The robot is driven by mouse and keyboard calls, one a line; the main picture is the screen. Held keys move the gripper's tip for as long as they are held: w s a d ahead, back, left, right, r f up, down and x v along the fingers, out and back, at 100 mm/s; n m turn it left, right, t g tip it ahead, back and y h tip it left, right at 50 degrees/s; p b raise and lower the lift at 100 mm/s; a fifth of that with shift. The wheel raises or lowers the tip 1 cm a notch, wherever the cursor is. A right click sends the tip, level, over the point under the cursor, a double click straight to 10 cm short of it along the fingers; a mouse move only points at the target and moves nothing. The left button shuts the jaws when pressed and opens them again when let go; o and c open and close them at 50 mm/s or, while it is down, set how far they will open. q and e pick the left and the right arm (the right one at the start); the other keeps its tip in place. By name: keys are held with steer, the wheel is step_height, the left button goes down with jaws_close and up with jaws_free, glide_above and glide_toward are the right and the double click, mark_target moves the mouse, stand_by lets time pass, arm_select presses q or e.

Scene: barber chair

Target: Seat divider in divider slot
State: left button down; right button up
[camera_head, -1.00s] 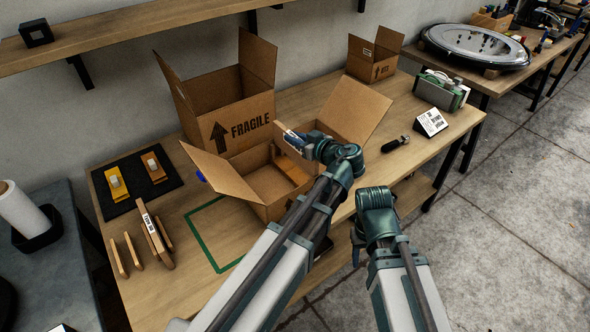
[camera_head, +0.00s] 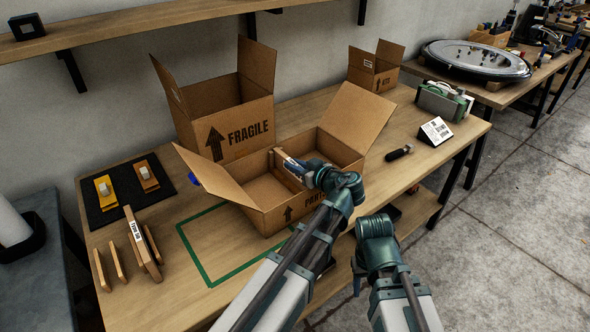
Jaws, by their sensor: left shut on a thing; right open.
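The open cardboard parts box (camera_head: 255,219) stands on the workbench with its flaps spread. A thin board with a pale label, which looks like the divider (camera_head: 287,163), is at the box's middle, its top edge near rim height. My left gripper (camera_head: 308,172) is shut on its near end, over the box's right half. The gripper and forearm hide the lower part of the board and any slot, so I cannot tell whether it is in a slot. My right gripper (camera_head: 362,270) is empty, in front of the bench; its fingers are mostly hidden.
A taller FRAGILE box (camera_head: 238,132) stands close behind. Wooden pieces (camera_head: 142,244) and a black mat (camera_head: 112,207) lie at the left. A dark-handled tool (camera_head: 398,153) and a white card (camera_head: 436,131) are at the right.

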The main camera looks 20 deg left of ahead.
arm_select(q)
steer(key=shift+f, duration=0.2)
steer(key=c, duration=0.8)
jaws_free()
steer(key=shift+r, duration=0.1)
steer(key=shift+r, duration=0.15)
steer(key=shift+r, duration=0.1)
